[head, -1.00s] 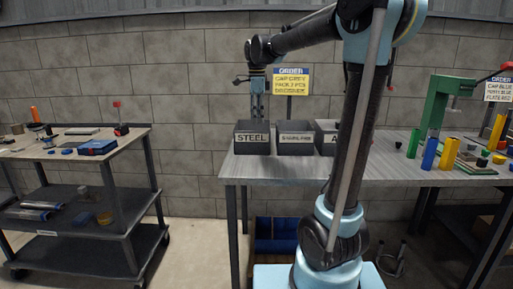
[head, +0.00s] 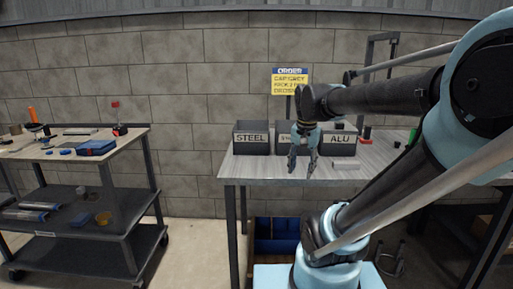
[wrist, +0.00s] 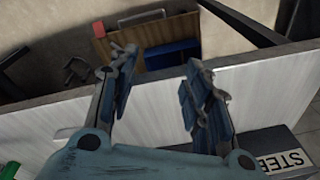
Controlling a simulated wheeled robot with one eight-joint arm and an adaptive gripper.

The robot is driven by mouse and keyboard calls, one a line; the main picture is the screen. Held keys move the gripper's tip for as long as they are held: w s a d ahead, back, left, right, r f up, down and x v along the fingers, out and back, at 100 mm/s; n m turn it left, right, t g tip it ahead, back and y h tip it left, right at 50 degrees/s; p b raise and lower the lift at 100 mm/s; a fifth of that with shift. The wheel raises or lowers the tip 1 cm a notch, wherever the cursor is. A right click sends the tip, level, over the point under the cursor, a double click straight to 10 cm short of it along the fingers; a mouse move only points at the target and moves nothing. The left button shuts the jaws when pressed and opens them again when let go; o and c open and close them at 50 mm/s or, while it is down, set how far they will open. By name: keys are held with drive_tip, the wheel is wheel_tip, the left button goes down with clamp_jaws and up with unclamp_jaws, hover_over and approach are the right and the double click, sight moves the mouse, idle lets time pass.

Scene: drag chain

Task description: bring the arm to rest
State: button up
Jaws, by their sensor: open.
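My gripper (head: 302,163) points down over the front part of the grey workbench (head: 262,168) in the head view, in front of the middle bin. Its two fingers are apart with nothing between them. In the wrist view my gripper (wrist: 158,92) is also open and empty, above the bench's front edge. My arm reaches from the right side of the head view and hides much of the bench's right part.
Dark bins stand on the bench, among them the STEEL bin (head: 251,138) and the ALU bin (head: 340,142). An order sign (head: 290,82) rises behind them. A blue crate (head: 277,238) sits under the bench. A shelf cart (head: 85,190) stands at left, with clear floor between.

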drive_tip(key=s+d+f+n, duration=0.3)
drive_tip(key=s+f+n, duration=0.2)
drive_tip(key=s+f, duration=0.4)
wheel_tip(320, 180, down, 3)
drive_tip(key=shift+s+d+r+n+t, duration=0.1)
drive_tip(key=shift+s+d+n+t, duration=0.05)
drive_tip(key=shift+d+n+t, duration=0.2)
drive_tip(key=shift+a, duration=0.1)
